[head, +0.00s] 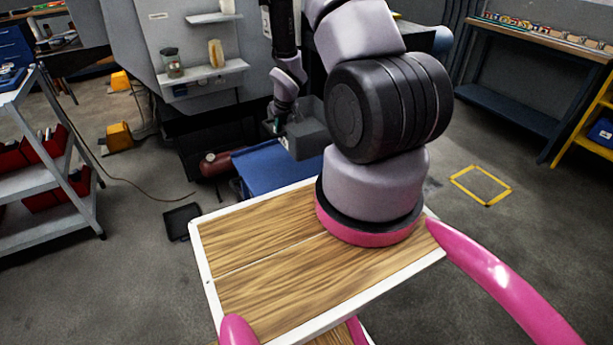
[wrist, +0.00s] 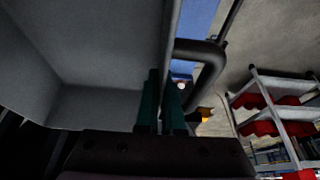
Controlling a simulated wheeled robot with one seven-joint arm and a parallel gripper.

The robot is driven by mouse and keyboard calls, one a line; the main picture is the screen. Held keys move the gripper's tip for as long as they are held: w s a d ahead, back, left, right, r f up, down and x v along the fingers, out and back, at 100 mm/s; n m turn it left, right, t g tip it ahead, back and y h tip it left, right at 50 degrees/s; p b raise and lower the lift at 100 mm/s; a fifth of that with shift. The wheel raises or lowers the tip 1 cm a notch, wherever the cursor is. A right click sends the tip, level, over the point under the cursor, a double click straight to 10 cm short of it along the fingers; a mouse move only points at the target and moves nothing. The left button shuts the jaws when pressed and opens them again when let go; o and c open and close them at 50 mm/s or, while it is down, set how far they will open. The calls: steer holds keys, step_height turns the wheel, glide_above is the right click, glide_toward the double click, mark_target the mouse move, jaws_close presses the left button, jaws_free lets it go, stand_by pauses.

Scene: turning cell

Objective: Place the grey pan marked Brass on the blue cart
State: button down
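A grey pan (head: 308,136) hangs over the blue cart (head: 272,170) in the head view, partly hidden behind my arm. No marking on it is readable. My gripper (head: 278,127) is at the pan's left side. In the wrist view, the green fingers of my gripper (wrist: 161,102) stand on either side of the wall of the pan (wrist: 85,50), closed on it. The pan's inside looks empty where it shows. A strip of the blue cart (wrist: 197,22) and a black bent bar show beyond the wall. Whether the pan touches the cart top cannot be told.
A grey machine with small shelves (head: 215,72) stands behind the cart. A red cylinder (head: 217,162) and a black tray (head: 182,222) lie on the floor left of it. A shelf rack with red bins (head: 50,150) stands at left. Floor at right is mostly clear.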

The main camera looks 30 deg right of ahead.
glide_above(291, 180)
step_height(291, 180, down, 8)
steer(key=f, duration=0.1)
steer(key=shift+w+d+f, duration=0.1)
steer(key=shift+f, duration=4.65)
steer(key=c, duration=1)
jaws_free()
steer(key=shift+c, duration=0.2)
